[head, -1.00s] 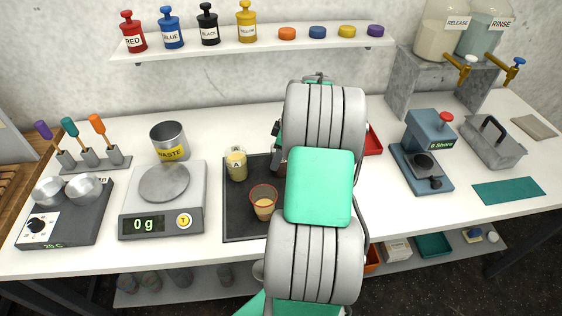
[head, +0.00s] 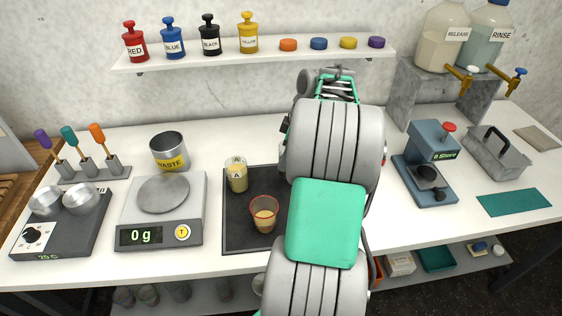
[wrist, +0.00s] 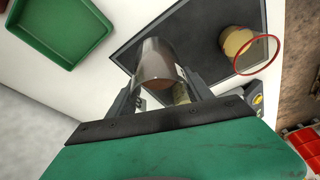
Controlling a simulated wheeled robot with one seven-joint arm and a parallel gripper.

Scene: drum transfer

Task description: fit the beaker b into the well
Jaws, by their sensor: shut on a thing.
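My gripper (wrist: 165,84) is shut on a clear, cylindrical beaker (wrist: 160,62) with brownish contents, seen in the wrist view. Its fingers press on both sides of the beaker, above or beside the dark mat. No letter on it can be read, so I cannot confirm it is beaker b. In the head view my arm hides the gripper and the held beaker. A beaker marked A (head: 237,177) with yellowish contents stands on the mat. A red-rimmed cup (head: 264,214) stands nearer the front; it also shows in the wrist view (wrist: 238,42). I cannot pick out the well.
The dark mat (head: 240,238) lies mid-table. Left of it are a scale (head: 160,210), a waste can (head: 169,150) and a hotplate (head: 62,225). Right are a Shore tester (head: 428,165) and a grey caddy (head: 495,155). A green tray (wrist: 62,28) shows in the wrist view.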

